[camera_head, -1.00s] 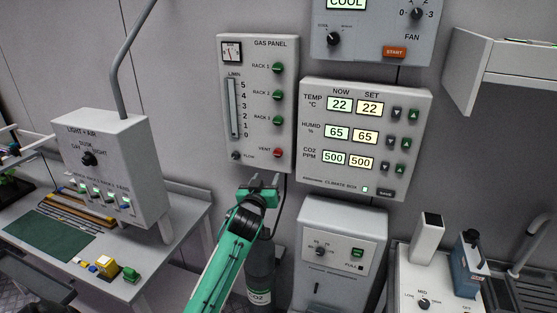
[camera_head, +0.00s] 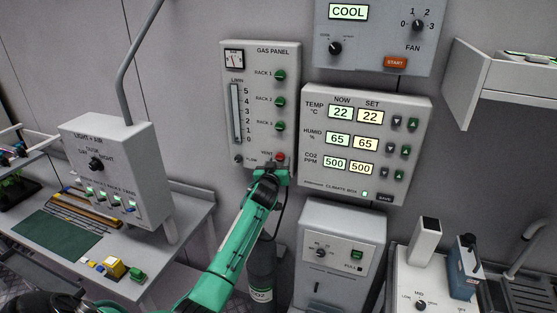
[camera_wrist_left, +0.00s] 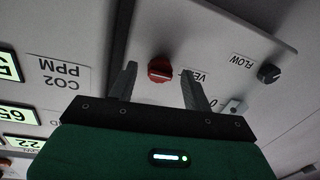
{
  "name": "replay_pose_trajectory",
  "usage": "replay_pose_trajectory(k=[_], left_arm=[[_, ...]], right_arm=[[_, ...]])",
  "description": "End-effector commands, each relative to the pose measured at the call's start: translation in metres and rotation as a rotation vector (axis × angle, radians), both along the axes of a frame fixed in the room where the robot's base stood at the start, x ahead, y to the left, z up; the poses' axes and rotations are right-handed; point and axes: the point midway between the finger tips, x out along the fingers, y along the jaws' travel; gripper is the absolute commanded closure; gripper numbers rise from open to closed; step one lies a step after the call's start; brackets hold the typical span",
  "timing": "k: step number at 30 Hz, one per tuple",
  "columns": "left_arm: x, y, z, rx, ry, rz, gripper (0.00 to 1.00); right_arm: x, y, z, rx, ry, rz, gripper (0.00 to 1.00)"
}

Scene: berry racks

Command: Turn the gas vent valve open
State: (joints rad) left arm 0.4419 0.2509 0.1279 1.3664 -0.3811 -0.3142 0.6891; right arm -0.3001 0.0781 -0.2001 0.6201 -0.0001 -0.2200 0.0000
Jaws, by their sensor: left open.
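The gas panel (camera_head: 262,62) hangs on the wall, with green rack knobs and a red vent valve knob (camera_head: 280,156) at its lower right. The red knob also shows in the left wrist view (camera_wrist_left: 161,69), between and beyond the fingers. My left gripper (camera_head: 276,163) is just below the knob in the head view. In the left wrist view my left gripper (camera_wrist_left: 160,85) is open, one finger on each side of the knob. Whether the fingers touch it cannot be told. My right gripper is not in view.
The climate box (camera_head: 365,95) is close to the right of the gas panel. The black flow knob (camera_wrist_left: 268,73) is beside the vent knob. A CO2 cylinder (camera_head: 262,270) stands below. A light and air box (camera_head: 115,160) is at left.

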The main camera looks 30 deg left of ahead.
Motion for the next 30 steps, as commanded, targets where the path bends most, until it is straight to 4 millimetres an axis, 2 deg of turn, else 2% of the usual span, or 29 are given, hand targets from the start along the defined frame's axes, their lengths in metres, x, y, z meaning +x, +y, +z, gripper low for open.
replay_pose_trajectory(k=[4,13,14,18,21,30], left_arm=[[0.0066,0.0019,0.0006,-0.002,-0.001,-0.001,0.5],[0.008,0.0024,-0.0002,-0.001,0.0,-0.001,0.5],[0.008,0.0024,-0.0002,-0.001,0.0,-0.001,0.52],[0.0079,0.0023,-0.0002,-0.001,0.0,-0.001,0.8],[0.0079,0.0023,-0.0002,-0.001,0.0,-0.001,0.94],[0.0078,0.0026,-0.0014,0.034,0.008,0.0,0.94]], right_arm=[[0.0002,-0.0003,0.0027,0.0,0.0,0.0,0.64],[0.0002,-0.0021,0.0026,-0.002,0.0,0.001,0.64],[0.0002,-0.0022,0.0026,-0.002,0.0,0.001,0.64],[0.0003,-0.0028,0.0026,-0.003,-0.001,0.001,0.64],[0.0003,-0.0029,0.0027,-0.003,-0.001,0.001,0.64],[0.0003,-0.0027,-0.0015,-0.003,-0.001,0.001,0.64]])
